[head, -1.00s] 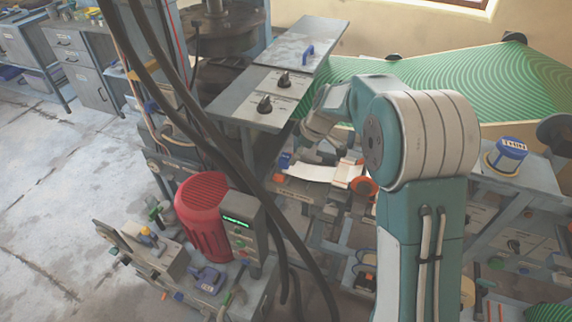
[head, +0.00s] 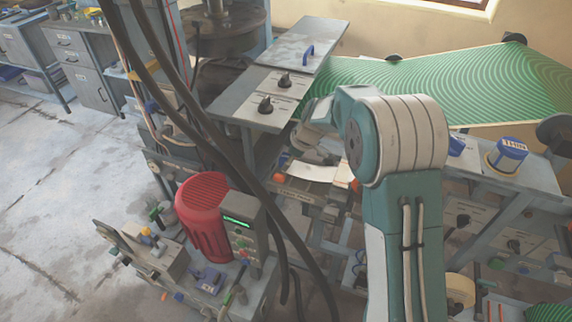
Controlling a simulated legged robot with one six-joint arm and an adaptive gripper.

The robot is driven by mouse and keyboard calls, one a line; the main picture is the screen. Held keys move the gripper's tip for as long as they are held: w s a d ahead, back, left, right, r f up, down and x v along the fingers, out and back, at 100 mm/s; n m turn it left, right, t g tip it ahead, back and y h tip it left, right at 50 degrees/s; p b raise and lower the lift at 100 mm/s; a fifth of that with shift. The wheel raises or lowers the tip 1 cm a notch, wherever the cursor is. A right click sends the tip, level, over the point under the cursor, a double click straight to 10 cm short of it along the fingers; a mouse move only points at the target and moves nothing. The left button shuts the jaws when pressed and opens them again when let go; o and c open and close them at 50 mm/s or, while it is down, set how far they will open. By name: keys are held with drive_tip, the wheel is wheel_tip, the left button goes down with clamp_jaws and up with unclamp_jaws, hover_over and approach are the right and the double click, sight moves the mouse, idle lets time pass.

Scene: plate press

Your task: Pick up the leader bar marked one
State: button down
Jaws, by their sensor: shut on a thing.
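My gripper (head: 308,153) is at the end of my teal and white arm, low over the left end of a white strip (head: 313,172) on the press frame. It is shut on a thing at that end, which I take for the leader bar. The gripper covers the bar, and the mark "one" cannot be read. My arm hides part of the strip's right side.
Black hoses (head: 205,130) hang in front of a red motor (head: 204,212). A green patterned sheet (head: 440,85) stretches behind. A blue-capped pot (head: 508,153) stands at right.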

sight(285, 156)
drive_tip(key=shift+f, duration=0.1)
drive_tip(key=shift+a+r, duration=0.1)
drive_tip(key=shift+r, duration=0.4)
wheel_tip(285, 156, up, 3)
drive_tip(key=shift+f, duration=0.15)
drive_tip(key=s+a, duration=0.2)
drive_tip(key=s, duration=0.6)
drive_tip(key=s+a, duration=0.2)
drive_tip(key=s, duration=0.7)
drive_tip(key=shift+s+a, duration=0.3)
drive_tip(key=shift+a, duration=0.05)
